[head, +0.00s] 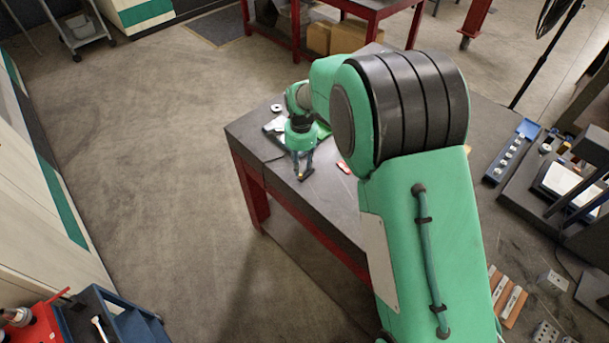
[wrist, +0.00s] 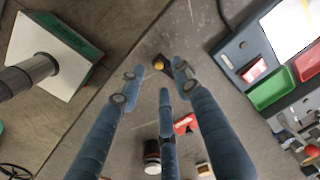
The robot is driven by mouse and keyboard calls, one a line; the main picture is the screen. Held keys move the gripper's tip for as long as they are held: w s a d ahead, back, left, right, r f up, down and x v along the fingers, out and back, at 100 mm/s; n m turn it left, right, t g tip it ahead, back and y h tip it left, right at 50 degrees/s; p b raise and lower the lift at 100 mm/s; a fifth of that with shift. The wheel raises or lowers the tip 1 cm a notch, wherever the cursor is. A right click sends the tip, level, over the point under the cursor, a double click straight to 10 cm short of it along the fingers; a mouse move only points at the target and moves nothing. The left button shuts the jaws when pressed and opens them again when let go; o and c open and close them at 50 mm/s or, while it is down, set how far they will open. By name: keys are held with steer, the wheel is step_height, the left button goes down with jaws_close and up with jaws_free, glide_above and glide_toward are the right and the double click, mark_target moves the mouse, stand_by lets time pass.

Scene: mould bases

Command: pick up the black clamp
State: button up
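The black clamp (wrist: 158,64) shows in the wrist view as a small dark piece with a yellow-orange spot, on the grey tabletop near its edge. In the head view it is a small dark shape (head: 306,175) just below my fingertips. My gripper (wrist: 158,77) has its blue fingers spread apart, with the clamp just beyond and between the tips. I see no finger closed on the clamp; the exact height gap cannot be told.
A red object (wrist: 185,124) lies on the table (head: 252,133) close to my fingers; it also shows in the head view (head: 344,168). A green tray (wrist: 272,88) and a red tray (wrist: 308,62) are to the right. A dark round-bodied item (wrist: 152,155) is nearby.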

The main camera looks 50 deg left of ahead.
mark_target(301, 175)
steer(key=shift+f, duration=0.2)
steer(key=shift+f, duration=2.6)
jaws_close()
